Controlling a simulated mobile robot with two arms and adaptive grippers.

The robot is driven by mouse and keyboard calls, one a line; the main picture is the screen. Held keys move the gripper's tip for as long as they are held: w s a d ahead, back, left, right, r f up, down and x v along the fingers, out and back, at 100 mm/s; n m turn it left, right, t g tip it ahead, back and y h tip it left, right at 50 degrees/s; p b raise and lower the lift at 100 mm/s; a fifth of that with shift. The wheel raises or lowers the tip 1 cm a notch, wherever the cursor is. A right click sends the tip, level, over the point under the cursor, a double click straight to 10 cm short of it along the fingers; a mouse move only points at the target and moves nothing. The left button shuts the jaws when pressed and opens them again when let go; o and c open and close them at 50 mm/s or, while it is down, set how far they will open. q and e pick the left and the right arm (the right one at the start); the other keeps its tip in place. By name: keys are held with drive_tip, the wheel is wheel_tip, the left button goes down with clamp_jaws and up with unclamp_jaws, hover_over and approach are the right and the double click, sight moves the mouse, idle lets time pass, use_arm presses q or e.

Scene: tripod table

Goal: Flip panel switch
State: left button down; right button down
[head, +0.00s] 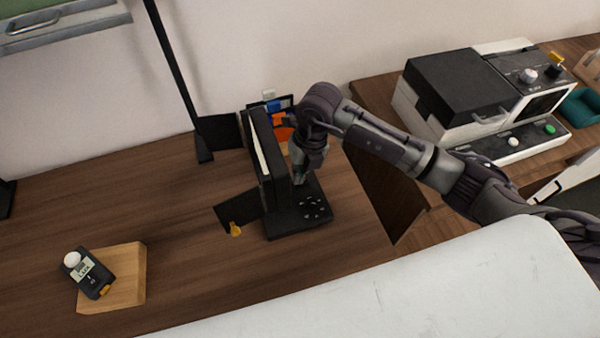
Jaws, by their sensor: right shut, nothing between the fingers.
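A black upright panel unit (263,160) with a flat black base (285,225) stands on the wooden desk. Several small light marks show on the base. My right gripper (299,180) points down, shut and empty, close to the right face of the upright panel and just above the base. I cannot tell whether it touches the panel. No switch can be made out on the panel; the gripper and wrist cover part of that face. A small yellow knob (235,229) shows low at the left of the unit. My left gripper is not in view.
A black and white machine (465,95) with knobs and a screen stands at the right on another wooden surface. A handheld meter (88,273) lies on a wooden block (127,278) at lower left. A dark pole (175,75) stands behind. The desk's left middle is clear.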

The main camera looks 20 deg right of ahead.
drive_tip(key=shift+s+d+f, duration=0.15)
drive_tip(key=shift+s+f, duration=0.05)
drive_tip(key=shift+f, duration=0.1)
